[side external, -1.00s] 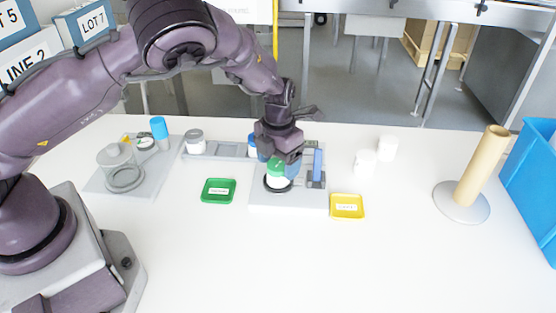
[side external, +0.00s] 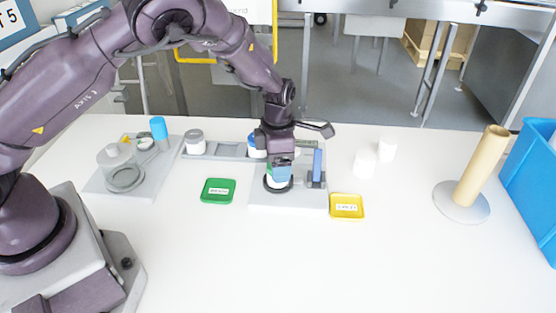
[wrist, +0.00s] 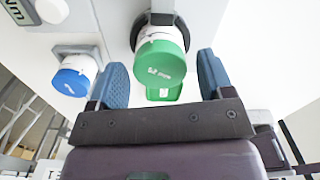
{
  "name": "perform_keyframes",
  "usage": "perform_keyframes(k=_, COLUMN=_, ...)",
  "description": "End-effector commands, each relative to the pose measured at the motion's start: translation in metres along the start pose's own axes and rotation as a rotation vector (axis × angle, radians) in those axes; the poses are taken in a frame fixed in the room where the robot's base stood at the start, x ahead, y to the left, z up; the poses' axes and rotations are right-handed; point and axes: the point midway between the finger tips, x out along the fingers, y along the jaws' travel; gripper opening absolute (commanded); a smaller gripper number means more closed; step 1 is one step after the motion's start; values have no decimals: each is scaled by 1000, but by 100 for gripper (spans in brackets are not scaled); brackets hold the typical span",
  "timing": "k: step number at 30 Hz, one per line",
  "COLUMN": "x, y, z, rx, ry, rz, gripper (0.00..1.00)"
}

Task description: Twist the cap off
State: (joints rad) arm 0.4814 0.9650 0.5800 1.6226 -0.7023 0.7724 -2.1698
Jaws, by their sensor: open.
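A white jar with a green cap stands upright in a dark ring on a grey plate (side external: 257,199) in the side view. In the wrist view the green cap (wrist: 160,66) faces me, with the white jar body (wrist: 155,34) behind it. My gripper (side external: 279,172) is low over this jar and hides most of the cap in the side view. In the wrist view my gripper (wrist: 163,72) is open, with one blue finger on each side of the cap and visible gaps. Whether the fingers reach down beside the cap is hard to tell.
A blue-capped jar (wrist: 75,76) stands nearby, partly behind my gripper in the side view. An upright blue block (side external: 317,166) is close on the right. A green tray (side external: 218,199) and a yellow tray (side external: 347,213) lie either side. The front table is clear.

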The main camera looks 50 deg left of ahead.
Motion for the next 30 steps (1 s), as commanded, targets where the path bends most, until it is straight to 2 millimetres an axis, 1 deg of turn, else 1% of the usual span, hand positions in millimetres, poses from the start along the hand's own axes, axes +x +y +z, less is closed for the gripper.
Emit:
perform_keyframes(k=4, x=0, y=0, z=0, rx=1, ry=0, rz=0, gripper=74)
perform_keyframes(k=6, x=0, y=0, z=0, rx=41, ry=-1, rz=-1, gripper=74)
perform_keyframes(k=8, x=0, y=1, z=0, rx=120, ry=-1, rz=-1, gripper=74)
perform_keyframes(k=12, x=0, y=1, z=0, rx=349, ry=-1, rz=-1, gripper=74)
perform_keyframes(k=15, x=0, y=0, z=0, rx=459, ry=-1, rz=-1, gripper=74)
perform_keyframes(k=18, x=0, y=0, z=0, rx=498, ry=-1, rz=0, gripper=74)
perform_keyframes(k=23, x=0, y=0, z=0, rx=498, ry=0, rz=0, gripper=74)
perform_keyframes(k=24, x=0, y=0, z=0, rx=497, ry=0, rz=0, gripper=69)
perform_keyframes(k=29, x=0, y=0, z=0, rx=496, ry=0, rz=0, gripper=33)
perform_keyframes(k=30, x=0, y=0, z=0, rx=495, ry=0, rz=0, gripper=32)
